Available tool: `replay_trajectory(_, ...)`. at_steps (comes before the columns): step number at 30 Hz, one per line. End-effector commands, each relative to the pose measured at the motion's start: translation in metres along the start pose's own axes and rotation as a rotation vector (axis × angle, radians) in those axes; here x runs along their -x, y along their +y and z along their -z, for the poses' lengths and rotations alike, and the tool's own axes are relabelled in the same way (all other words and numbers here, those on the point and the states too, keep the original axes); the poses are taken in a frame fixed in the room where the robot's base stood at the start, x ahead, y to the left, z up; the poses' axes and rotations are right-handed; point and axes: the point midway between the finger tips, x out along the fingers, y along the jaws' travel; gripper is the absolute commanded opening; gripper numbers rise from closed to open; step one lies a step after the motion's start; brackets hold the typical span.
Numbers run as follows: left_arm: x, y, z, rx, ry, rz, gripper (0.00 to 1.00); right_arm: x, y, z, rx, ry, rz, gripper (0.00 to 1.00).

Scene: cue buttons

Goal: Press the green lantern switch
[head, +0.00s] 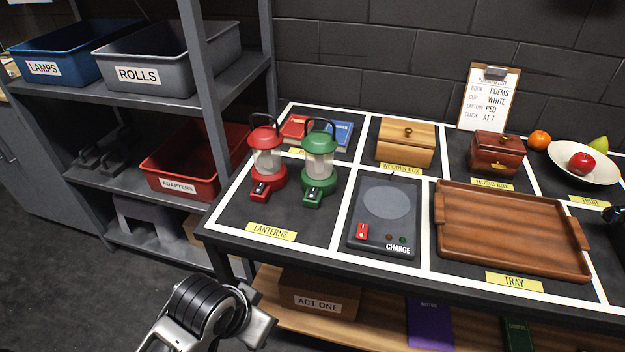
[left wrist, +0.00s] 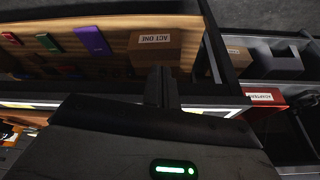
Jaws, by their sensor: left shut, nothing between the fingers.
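The green lantern (head: 320,165) stands upright on the table in the lanterns section, with a pale, clear globe and a dark handle on top. Its small switch (head: 312,193) is on the front of its base. The red lantern (head: 266,160) stands close to its left, with a similar switch (head: 261,188) at the front. My left gripper (left wrist: 163,88) shows in the left wrist view, its fingers together and empty, over the table's front edge and lower shelf. In the head view only my left arm shows clearly, low in front of the table, apart from the lanterns.
A charge pad (head: 386,215) with a red switch lies right of the lanterns, and a wooden tray (head: 510,228) beyond it. Red and blue books lie behind the lanterns. A grey shelf rack (head: 215,85) rises on the left. The table in front of the lanterns is clear.

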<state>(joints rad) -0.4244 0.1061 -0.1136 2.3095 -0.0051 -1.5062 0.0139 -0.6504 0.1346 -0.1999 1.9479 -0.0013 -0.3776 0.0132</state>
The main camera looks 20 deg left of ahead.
Motion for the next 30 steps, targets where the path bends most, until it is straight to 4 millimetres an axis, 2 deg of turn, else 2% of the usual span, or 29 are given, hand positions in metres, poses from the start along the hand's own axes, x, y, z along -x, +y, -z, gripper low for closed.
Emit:
replay_trajectory(1, -0.002, 0.007, -0.013, -0.014, 0.020, -0.015, 0.00, 0.000, 0.000, 0.000, 0.000, 0.000, 0.000, 0.36)
replay_trajectory(3, -0.009, 0.014, -0.017, -0.025, 0.076, -0.032, 0.00, 0.000, 0.000, 0.000, 0.000, 0.000, 0.000, 0.36)
replay_trajectory(15, -0.063, 0.046, -0.019, -0.040, 0.421, -0.101, 0.00, 0.000, 0.000, 0.000, -0.001, 0.000, 0.000, 0.36)
replay_trajectory(21, -0.072, 0.054, -0.020, -0.037, 0.526, -0.118, 0.00, 0.000, 0.000, 0.000, -0.001, 0.000, -0.001, 0.36)
replay_trajectory(30, -0.072, 0.054, -0.019, -0.036, 0.539, -0.120, 0.00, 0.000, 0.000, 0.000, -0.001, -0.001, -0.001, 0.36)
